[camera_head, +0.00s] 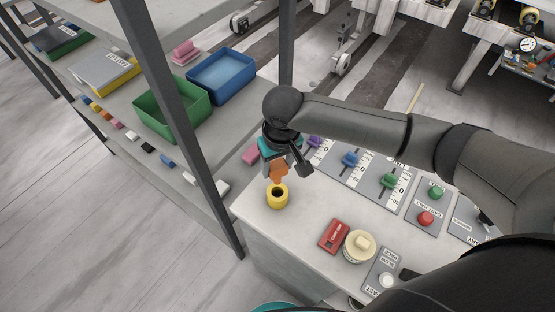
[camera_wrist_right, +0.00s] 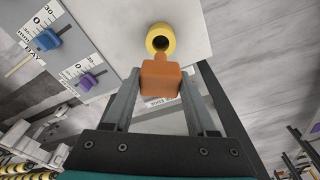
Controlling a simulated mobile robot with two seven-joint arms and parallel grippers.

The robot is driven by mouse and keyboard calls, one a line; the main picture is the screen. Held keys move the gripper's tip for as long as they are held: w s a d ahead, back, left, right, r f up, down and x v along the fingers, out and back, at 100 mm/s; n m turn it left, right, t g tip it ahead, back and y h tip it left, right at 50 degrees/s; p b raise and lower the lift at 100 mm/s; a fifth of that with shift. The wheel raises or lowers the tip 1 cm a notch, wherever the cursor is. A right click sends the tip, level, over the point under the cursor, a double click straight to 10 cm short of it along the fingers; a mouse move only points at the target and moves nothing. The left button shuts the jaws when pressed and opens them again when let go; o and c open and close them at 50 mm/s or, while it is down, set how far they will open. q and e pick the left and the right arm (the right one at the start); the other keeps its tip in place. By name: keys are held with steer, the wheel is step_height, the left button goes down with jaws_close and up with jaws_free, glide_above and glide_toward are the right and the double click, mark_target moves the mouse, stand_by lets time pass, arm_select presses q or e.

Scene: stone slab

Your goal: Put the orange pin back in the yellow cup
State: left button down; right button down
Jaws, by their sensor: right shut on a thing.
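The yellow cup (camera_head: 277,199) stands on the pale slab near its left corner, with its dark opening facing up. It also shows in the right wrist view (camera_wrist_right: 161,31). My right gripper (camera_head: 284,167) is shut on the orange pin (camera_wrist_right: 161,79). The pin (camera_head: 279,171) hangs with its narrow end toward the cup. In the right wrist view that narrow end reaches the near edge of the cup's opening. In the head view it is just above and behind the cup; I cannot tell whether they touch. My left gripper does not show.
On the slab (camera_head: 300,222) are a red block (camera_head: 334,236), a round cream-coloured container (camera_head: 359,246), and panels with blue (camera_head: 350,159) and green (camera_head: 389,181) sliders. A pink block (camera_head: 251,154) lies behind the gripper. A dark upright post (camera_head: 205,165) stands left of the slab.

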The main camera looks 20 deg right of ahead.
mark_target(277, 180)
step_height(277, 180, down, 2)
steer(key=shift+f+b, duration=0.2)
steer(key=shift+b, duration=0.1)
steer(key=shift+f+b, duration=0.6)
steer(key=shift+f, duration=1.45)
steer(key=shift+w+f+b, duration=0.1)
steer(key=shift+f+b, duration=0.6)
steer(key=shift+f, duration=0.9)
steer(key=shift+c, duration=0.6)
jaws_free()
steer(key=r, duration=0.5)
steer(key=s+r+p, duration=0.1)
steer(key=r, duration=0.4)
steer(key=s+r, duration=0.1)
steer(key=r, duration=0.4)
steer(key=shift+d+r+p, duration=0.1)
steer(key=shift+d+p, duration=0.05)
steer(key=shift+p, duration=0.25)
